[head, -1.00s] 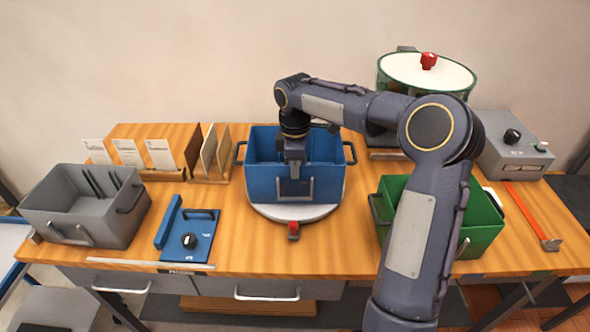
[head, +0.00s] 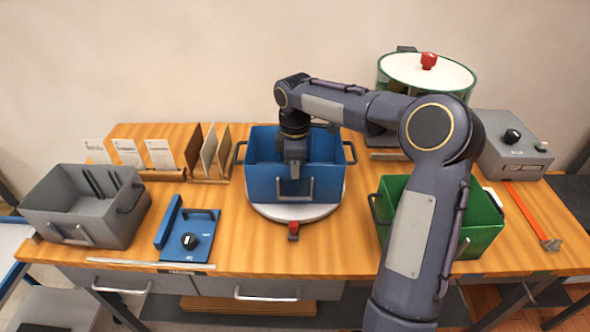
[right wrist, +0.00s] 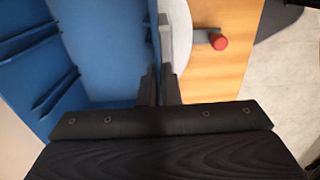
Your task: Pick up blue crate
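The blue crate (head: 265,183) stands upright on a round light-grey turntable (head: 268,212) in the middle of the wooden bench. It has metal handles at its sides and front. My right gripper (head: 293,172) points down at the crate's front wall, just above the front handle. In the right wrist view the two fingers (right wrist: 160,88) are close together with the wall's rim between them. The blue inside of the crate (right wrist: 105,50) lies to their left. The finger tips are partly hidden. My left gripper is out of view.
A grey crate (head: 65,208) and a blue device with a knob (head: 190,238) stand to the left. A green crate (head: 482,228) stands to the right, partly behind my right arm. Cards and dividers stand behind on the left. A red-knobbed lever (head: 293,230) sticks out in front.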

